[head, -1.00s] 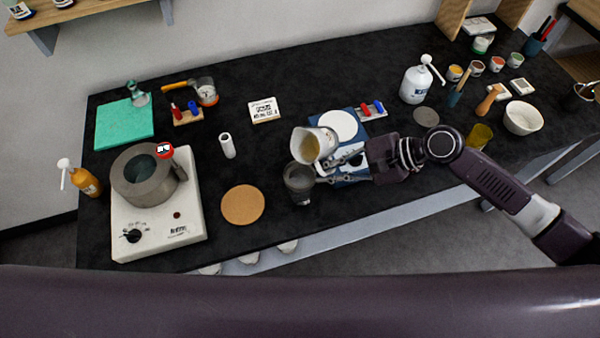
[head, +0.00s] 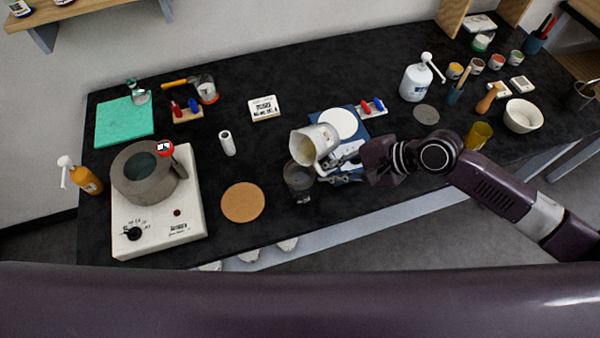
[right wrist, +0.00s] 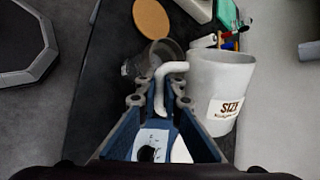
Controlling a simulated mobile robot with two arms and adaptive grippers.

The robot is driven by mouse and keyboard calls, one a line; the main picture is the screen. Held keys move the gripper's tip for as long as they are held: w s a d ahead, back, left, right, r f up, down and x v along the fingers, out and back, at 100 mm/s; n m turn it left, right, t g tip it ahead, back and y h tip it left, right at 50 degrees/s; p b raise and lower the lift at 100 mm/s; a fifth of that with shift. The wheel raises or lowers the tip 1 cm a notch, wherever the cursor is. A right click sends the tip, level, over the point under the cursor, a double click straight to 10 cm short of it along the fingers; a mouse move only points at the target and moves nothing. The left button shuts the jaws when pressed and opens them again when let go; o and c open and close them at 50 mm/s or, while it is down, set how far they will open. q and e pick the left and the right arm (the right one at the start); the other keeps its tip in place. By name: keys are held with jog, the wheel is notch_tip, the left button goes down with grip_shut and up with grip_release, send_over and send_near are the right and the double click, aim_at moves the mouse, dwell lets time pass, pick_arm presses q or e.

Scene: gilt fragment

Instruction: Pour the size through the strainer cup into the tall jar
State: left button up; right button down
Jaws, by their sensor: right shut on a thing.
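A pale jug (head: 316,143) labelled SIZE is in my right gripper (head: 334,171), lifted off the table and tilted to the left in the head view. In the right wrist view my right gripper (right wrist: 160,101) is shut on the jug's white handle (right wrist: 168,72), and the jug's body (right wrist: 212,88) is at the right. I cannot make out a stream of liquid. My left gripper is out of view.
A cork mat (head: 242,202) lies left of the jar, with a white hotplate (head: 182,226) carrying a grey pot (head: 135,190) beyond it. A blue mat (head: 322,117) with a white disc is behind the jug.

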jog(key=shift+r, duration=0.15)
jog(key=shift+t, duration=0.3)
jog(key=shift+w, duration=0.15)
jog(key=shift+w+d, duration=0.15)
jog(key=shift+w, duration=0.1)
jog(key=shift+h, duration=0.3)
dwell(0.5)
jog(key=shift+w+d+r+t, duration=0.1)
jog(key=shift+w+t, duration=0.15)
jog(key=shift+t, duration=0.05)
